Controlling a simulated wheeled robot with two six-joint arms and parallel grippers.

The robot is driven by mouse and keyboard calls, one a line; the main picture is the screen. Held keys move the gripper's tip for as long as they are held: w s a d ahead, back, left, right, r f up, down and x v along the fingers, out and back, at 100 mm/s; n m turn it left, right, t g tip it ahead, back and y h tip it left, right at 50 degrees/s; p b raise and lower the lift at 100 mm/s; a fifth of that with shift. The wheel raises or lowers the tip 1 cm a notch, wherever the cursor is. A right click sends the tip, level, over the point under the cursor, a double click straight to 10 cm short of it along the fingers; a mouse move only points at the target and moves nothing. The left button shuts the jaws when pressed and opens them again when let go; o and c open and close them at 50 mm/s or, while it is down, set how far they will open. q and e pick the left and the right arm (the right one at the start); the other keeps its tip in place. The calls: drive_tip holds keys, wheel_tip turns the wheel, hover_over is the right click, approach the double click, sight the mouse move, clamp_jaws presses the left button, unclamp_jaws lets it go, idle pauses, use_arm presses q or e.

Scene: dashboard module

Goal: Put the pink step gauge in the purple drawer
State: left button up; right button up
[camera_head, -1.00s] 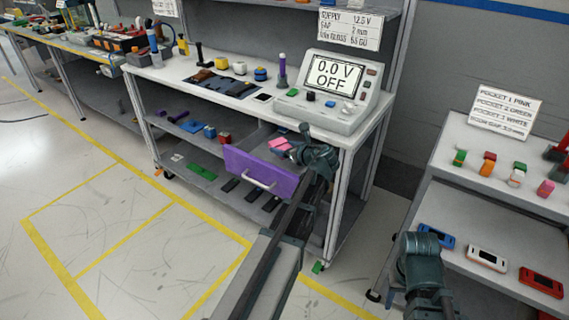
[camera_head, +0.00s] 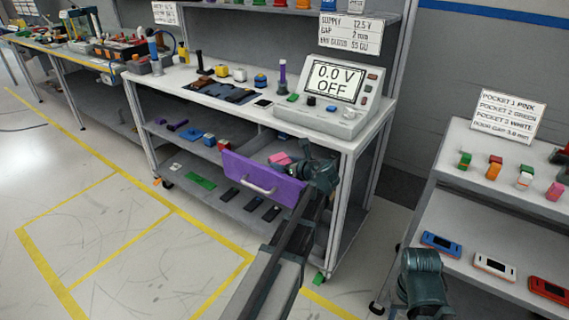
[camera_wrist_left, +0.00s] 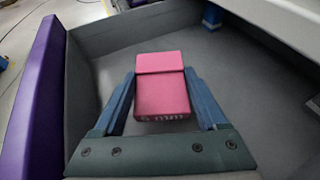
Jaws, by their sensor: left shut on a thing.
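The pink step gauge (camera_head: 279,159) is a small pink stepped block, held in the open purple drawer (camera_head: 250,180), just behind its front panel. My left gripper (camera_head: 291,161) is shut on the gauge. In the left wrist view the gauge (camera_wrist_left: 162,92) sits between the two blue fingers, over the drawer's grey floor (camera_wrist_left: 90,60). The purple front panel (camera_wrist_left: 35,90) is on the left there. I cannot tell whether the gauge touches the floor. A teal joint of my right arm shows at lower right in the head view, but its gripper does not.
The bench top (camera_head: 225,95) above the drawer carries a power supply (camera_head: 330,95) reading 0.0 V OFF. A lower shelf (camera_head: 235,210) holds flat dark parts. A side rack (camera_head: 470,215) at right holds coloured blocks and devices.

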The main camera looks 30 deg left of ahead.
use_arm(q)
drive_tip(key=shift+f+b, duration=0.3)
drive_tip(key=shift+f, duration=0.1)
drive_tip(key=o, duration=1.1)
drive_tip(key=shift+o, duration=0.2)
drive_tip(key=shift+r+p, duration=0.6)
drive_tip(key=shift+p, duration=0.05)
drive_tip(key=p+v, duration=0.4)
drive_tip(key=v, duration=0.8)
drive_tip(key=shift+p, duration=0.3)
drive_tip(key=shift+r, duration=0.15)
